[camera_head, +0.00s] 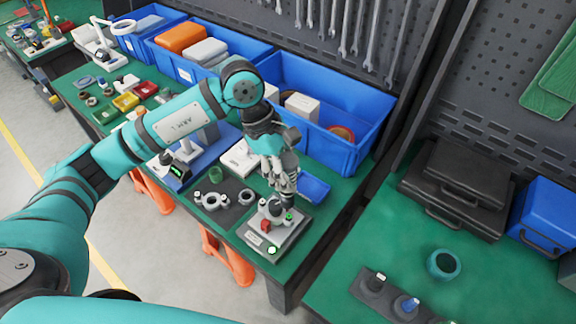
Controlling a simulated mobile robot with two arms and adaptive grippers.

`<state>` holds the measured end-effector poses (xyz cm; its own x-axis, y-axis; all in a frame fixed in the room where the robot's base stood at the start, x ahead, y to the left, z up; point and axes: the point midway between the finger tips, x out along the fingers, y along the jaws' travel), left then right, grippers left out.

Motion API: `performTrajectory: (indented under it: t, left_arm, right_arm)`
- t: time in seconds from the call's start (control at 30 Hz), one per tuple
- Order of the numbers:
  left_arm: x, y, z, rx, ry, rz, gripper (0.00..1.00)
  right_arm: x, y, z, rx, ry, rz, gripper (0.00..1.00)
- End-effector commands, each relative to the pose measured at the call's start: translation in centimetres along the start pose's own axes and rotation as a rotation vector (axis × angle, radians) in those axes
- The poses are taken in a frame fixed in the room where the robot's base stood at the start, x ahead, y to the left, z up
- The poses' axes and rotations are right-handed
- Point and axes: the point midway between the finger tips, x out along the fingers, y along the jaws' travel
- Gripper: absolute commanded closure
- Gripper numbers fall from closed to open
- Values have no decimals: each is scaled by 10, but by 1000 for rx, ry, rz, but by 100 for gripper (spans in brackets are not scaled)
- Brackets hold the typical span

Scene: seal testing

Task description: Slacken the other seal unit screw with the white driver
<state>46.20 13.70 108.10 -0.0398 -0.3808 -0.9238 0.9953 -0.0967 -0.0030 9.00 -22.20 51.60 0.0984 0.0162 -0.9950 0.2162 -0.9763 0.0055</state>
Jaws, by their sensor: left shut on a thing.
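My left gripper (286,190) reaches over the bench from the left and points down at the seal unit. It is shut on a slim tool, taken to be the white driver, which the fingers mostly hide. The seal unit (268,236) is a grey base plate near the bench's front right corner, with a round metal body, a red part and a lit green button. The fingers are right above its round body. I cannot tell whether the tool touches a screw, and the screws are too small to make out. My right gripper is not in view.
Blue bins (318,82) line the back of the bench. A dark mat (232,211) with metal rings lies left of the unit, and a small blue tray (314,188) behind it. On the right bench are black cases (452,185), a green ring (443,264) and a dark rack (369,284).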

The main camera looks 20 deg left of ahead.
Motion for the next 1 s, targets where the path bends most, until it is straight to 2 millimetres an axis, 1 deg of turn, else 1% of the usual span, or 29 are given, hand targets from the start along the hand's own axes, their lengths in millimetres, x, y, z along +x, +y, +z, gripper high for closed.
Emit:
performTrajectory:
  t: [0.13, 0.27, 0.4, 0.5, 0.7, 1.0]
  left_arm:
    - [4, 1, -1, -14, -2, 6, 100]
    - [13, 1, -4, -12, -2, 5, 100]
    - [25, 0, -9, -11, -1, 4, 100]
    - [34, 1, -13, -11, -1, 4, 100]
    - [44, 1, -17, -10, -2, 5, 100]
    - [45, 1, -18, -9, -2, 5, 100]
  right_arm:
    - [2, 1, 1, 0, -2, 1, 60]
    - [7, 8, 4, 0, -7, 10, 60]
    - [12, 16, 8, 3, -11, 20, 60]
    - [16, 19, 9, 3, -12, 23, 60]
    - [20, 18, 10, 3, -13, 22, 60]
    - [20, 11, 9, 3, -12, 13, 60]
